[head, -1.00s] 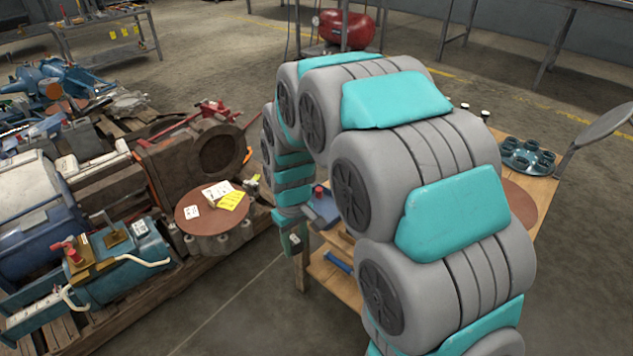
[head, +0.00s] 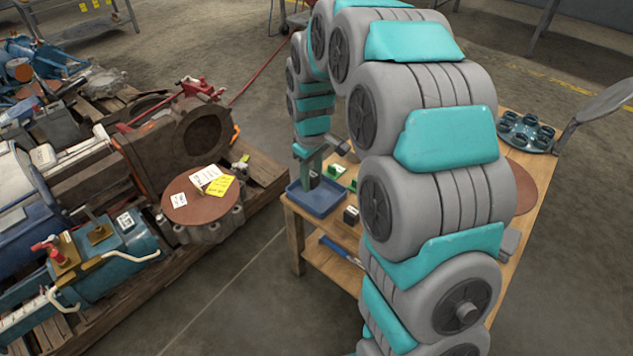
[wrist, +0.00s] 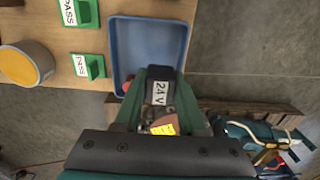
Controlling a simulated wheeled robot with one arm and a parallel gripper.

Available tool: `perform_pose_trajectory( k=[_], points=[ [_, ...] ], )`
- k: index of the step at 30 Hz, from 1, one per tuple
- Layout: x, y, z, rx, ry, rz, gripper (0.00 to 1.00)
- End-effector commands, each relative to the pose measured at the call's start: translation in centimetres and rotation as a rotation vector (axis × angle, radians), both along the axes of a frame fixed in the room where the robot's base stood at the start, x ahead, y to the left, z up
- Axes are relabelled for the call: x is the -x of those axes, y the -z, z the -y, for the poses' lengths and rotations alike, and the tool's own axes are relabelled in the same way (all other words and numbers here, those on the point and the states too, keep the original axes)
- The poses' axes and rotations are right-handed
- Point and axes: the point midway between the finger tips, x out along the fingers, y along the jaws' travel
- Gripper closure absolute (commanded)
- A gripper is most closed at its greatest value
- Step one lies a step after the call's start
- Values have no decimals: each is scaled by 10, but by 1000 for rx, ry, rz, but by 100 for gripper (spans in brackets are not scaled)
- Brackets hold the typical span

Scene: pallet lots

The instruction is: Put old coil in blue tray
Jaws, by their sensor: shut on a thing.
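The old coil (wrist: 158,92) is a dark block with a white "24 V" label. My gripper (wrist: 160,104) is shut on it, with a green finger on each side. A small brownish piece with a yellow tag shows close behind the coil in the wrist view. The blue tray (wrist: 147,45) lies under the coil's front end and looks empty where visible. In the head view my gripper (head: 311,178) points down over the blue tray (head: 321,203), at the table's near left corner. I cannot tell whether the coil touches the tray floor.
The wooden table (head: 293,225) carries green label stands (wrist: 88,66) and a round yellow-topped can (wrist: 27,63) beside the tray. A dark block (head: 351,215) stands near the table edge. A pallet of machine parts (head: 185,250) lies left, across a strip of bare floor.

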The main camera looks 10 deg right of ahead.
Motion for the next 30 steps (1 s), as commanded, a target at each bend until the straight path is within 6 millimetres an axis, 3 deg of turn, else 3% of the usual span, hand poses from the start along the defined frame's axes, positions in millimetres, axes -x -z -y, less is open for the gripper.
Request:
perform_pose_trajectory(
  k=[8, 16, 27, 28, 30],
  points=[
    [-14, 2, 16, -1, 3, 0, 100],
    [-13, 36, 15, 0, 0, -4, 100],
    [-13, 41, 15, 0, 0, -1, 100],
    [-13, 40, 15, -1, 0, -1, 58],
    [-13, 40, 15, -1, 0, -1, 50]
  ],
)
